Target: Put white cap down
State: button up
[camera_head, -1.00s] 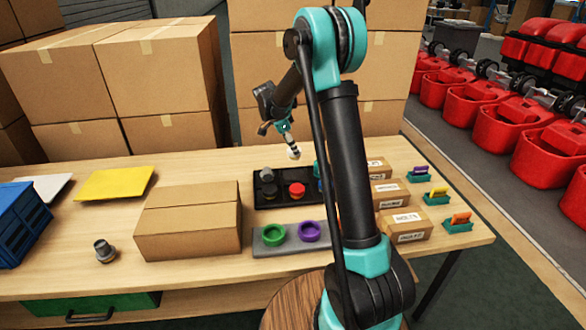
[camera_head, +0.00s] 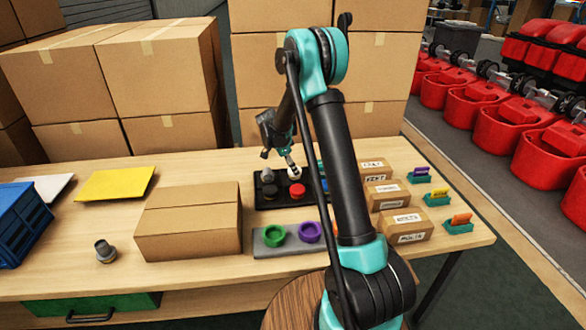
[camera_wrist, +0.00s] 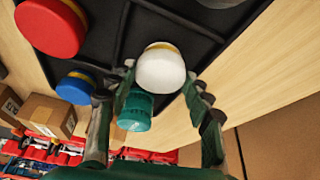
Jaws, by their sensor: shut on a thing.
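The white cap (camera_wrist: 160,67) is between the fingertips of my gripper (camera_wrist: 158,82) in the wrist view. My gripper (camera_head: 287,157) is shut on it. In the head view the white cap (camera_head: 293,169) shows at the gripper's lower end, low over the back part of the black tray (camera_head: 258,203). Whether the cap touches the tray floor, I cannot tell. A red cap (camera_head: 297,190) is in the tray in front of it. The wrist view also shows a blue cap (camera_wrist: 75,87) and a teal cap (camera_wrist: 135,108) close by.
A grey stand (camera_head: 262,247) holds a green ring (camera_head: 274,236) and a purple ring (camera_head: 310,232) in front of the tray. A cardboard box (camera_head: 188,218) stands left, small labelled boxes (camera_head: 385,194) right. My arm hides the tray's right part.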

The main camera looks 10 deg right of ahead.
jog(key=shift+f, duration=0.15)
jog(key=o, duration=0.9)
jog(key=w+v, duration=0.1)
jog(key=v, duration=1.1)
jog(key=s+d+r+n+y, duration=0.1)
jog(key=s+d+n, duration=0.15)
jog(key=s, duration=0.35)
jog(key=s+d+n+t+y, duration=0.1)
jog(key=s+d+n, duration=0.15)
jog(key=s, duration=0.35)
jog(key=s+d+r+n+y, duration=0.1)
jog(key=s+d+n, duration=0.15)
jog(key=s, duration=0.35)
jog(key=s+f+n, duration=0.2)
jog(key=s, duration=0.4)
jog(key=s+d+f+n+t+y, duration=0.1)
jog(key=s+f+n, duration=0.1)
jog(key=s, duration=0.4)
jog(key=s+d+f+n+t, duration=0.1)
jog(key=s+f+n, duration=0.1)
jog(key=s+n, duration=0.2)
jog(key=shift+s+y, duration=0.3)
jog(key=shift+s, duration=1.3)
